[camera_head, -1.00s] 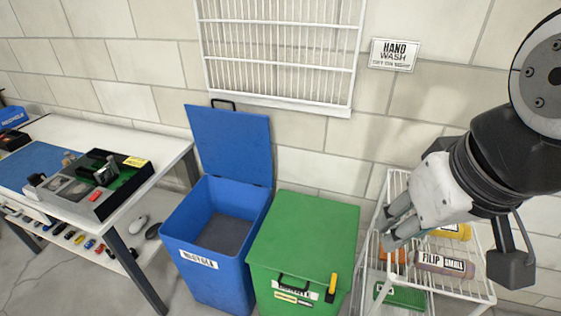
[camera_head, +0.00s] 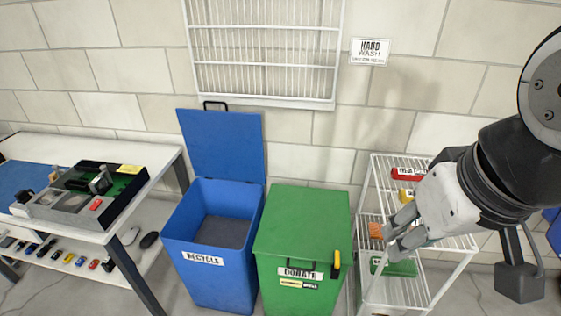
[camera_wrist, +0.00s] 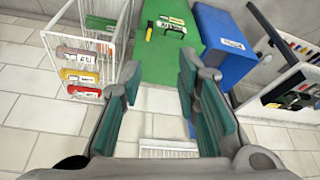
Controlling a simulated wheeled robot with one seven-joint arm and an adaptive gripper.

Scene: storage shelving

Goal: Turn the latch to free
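The yellow latch (camera_head: 336,264) sits upright on the front of the closed green bin (camera_head: 304,224), at the right of its DONATE label (camera_head: 298,272). In the wrist view the latch (camera_wrist: 149,31) shows small near the top, on the green bin (camera_wrist: 170,60). My gripper (camera_head: 388,243) is to the right of the latch in the head view, in front of the wire shelf, and apart from the latch. In the wrist view my gripper (camera_wrist: 160,76) has its green-padded fingers spread, with nothing between them.
A blue RECYCLE bin (camera_head: 207,285) with its lid up stands left of the green bin. A white wire shelf (camera_head: 372,169) with several items stands to the right. A table (camera_head: 60,146) with a dark box (camera_head: 128,195) is at the left. Tiled floor is clear in front.

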